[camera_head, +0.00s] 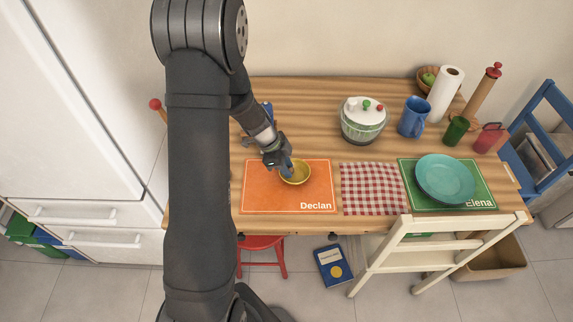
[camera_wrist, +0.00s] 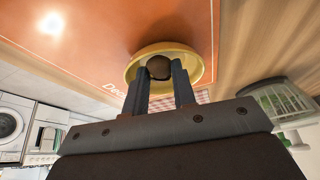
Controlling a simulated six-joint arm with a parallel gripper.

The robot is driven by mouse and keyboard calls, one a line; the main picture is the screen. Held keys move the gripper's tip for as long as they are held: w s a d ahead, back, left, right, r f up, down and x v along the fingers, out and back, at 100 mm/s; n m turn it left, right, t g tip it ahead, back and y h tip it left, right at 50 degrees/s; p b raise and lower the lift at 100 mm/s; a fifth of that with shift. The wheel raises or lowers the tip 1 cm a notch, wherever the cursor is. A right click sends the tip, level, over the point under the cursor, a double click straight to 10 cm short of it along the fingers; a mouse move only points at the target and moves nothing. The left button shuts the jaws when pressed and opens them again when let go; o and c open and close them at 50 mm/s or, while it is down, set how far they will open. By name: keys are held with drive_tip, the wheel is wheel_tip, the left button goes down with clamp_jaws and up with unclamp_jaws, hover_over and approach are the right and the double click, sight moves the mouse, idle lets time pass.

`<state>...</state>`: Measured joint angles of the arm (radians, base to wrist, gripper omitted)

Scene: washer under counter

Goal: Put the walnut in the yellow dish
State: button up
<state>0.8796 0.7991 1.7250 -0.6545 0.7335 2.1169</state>
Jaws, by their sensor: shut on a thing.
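The yellow dish (camera_head: 298,174) sits on the orange placemat marked Declan (camera_head: 262,196). My gripper (camera_head: 286,168) reaches down over the dish from its upper left. In the wrist view, my gripper (camera_wrist: 160,80) is shut on the walnut (camera_wrist: 159,67), a dark brown round thing between the fingertips. The yellow dish (camera_wrist: 199,71) lies right behind the walnut there, so the walnut is over or within its rim. I cannot tell whether the walnut touches the dish. The walnut is not clearly visible in the head view.
A red checked cloth (camera_head: 372,188) lies right of the orange mat. A teal plate (camera_head: 446,179) sits on the green Elena mat (camera_head: 482,194).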

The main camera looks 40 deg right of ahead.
drive_tip(key=shift+f, duration=0.15)
drive_tip(key=o, duration=0.7)
drive_tip(key=shift+c, duration=0.2)
drive_tip(key=shift+r, duration=0.55)
drive_tip(key=v, duration=1.2)
drive_tip(key=x, duration=1)
drive_tip(key=shift+f, duration=0.1)
